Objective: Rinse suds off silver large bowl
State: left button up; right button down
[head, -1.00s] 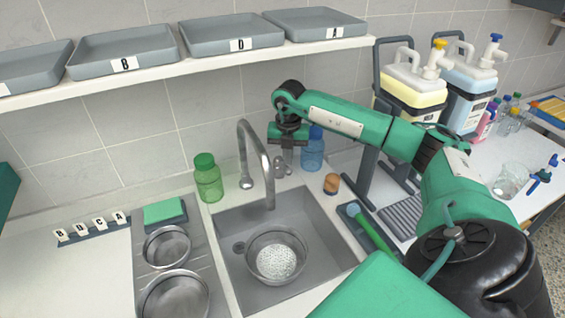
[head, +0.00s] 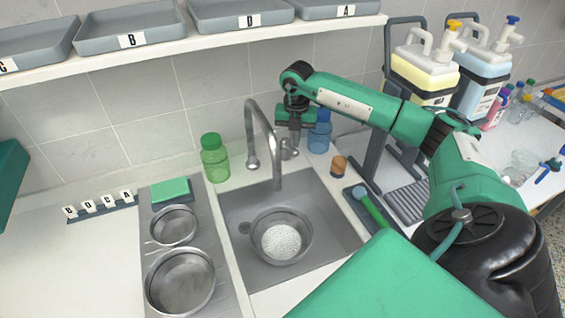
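The silver large bowl (head: 309,241) stands upright in the grey sink basin (head: 335,222), with white suds (head: 281,241) in its bottom. The curved faucet (head: 264,130) rises behind it, its spout over the left back part of the basin. No water stream shows. My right gripper (head: 291,143) points down at the faucet's lever (head: 288,154), behind the basin and right of the spout. Its fingers are small and overlap the lever, so I cannot tell whether they are open or touching it. My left gripper is not in view.
Two silver bowls (head: 180,283) (head: 174,224) and a green sponge (head: 170,189) are on the drainboard to the left. A green bottle (head: 214,160) and a blue bottle (head: 319,133) stand behind the sink. A green-handled brush (head: 372,208) lies to the right. Trays (head: 130,30) line the shelf above.

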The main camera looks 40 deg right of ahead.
jog(key=shift+f+b, duration=0.95)
jog(key=shift+f, duration=0.75)
jog(key=shift+r, duration=0.1)
dwell(0.8)
notch_tip(320, 180, up, 4)
jog(key=shift+f+p, duration=0.25)
jog(key=shift+p, duration=1)
